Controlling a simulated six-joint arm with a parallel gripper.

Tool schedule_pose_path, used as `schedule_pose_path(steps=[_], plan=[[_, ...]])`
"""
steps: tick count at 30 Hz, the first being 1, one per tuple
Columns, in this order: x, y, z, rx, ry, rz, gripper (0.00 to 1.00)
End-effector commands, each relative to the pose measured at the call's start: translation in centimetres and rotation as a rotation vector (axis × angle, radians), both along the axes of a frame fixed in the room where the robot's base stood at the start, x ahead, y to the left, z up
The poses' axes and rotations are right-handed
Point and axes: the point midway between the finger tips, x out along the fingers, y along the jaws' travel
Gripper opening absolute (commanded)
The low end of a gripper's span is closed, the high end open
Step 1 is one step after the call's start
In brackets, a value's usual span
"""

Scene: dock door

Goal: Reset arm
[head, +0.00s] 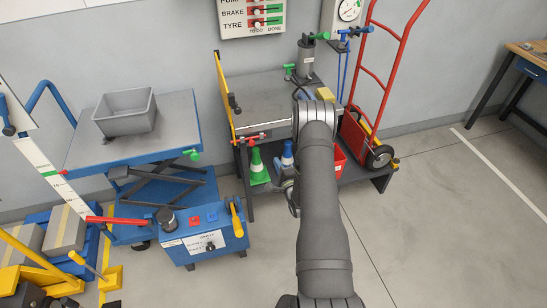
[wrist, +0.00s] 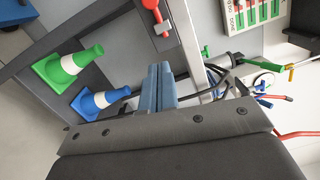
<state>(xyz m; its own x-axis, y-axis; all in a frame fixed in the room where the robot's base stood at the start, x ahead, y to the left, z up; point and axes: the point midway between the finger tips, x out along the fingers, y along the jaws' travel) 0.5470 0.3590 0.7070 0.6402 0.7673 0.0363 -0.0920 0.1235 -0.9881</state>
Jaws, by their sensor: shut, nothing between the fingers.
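My gripper (wrist: 159,72) shows in the wrist view with its two blue-grey fingers together and nothing between them. In the head view my arm (head: 323,215) reaches forward from the bottom edge towards the grey workbench (head: 265,88). My forearm mostly hides the gripper there. In the wrist view a green cone (wrist: 70,64) and a blue cone (wrist: 98,101), both with white bands, lie to the left of the fingers, apart from them. A red-handled part (wrist: 156,14) is above the fingers in that picture.
A blue lift table (head: 170,125) with a grey bin (head: 125,112) stands at left. A blue control box (head: 205,238) is in front of it. A red hand truck (head: 375,75) stands right of the bench. The floor at right (head: 450,220) is clear.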

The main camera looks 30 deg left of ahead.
Motion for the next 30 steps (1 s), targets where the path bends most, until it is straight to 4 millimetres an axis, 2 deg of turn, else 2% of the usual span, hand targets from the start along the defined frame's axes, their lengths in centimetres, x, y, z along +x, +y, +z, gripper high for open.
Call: schedule_pose_path(steps=[12,17,30], plan=[[-0.3,-0.4,0.0,0.001,-0.001,0.0,0.0],[0.1,0.2,0.1,0.001,-0.002,0.001,0.0],[5.0,6.1,0.3,0.002,-0.002,0.001,0.0]])
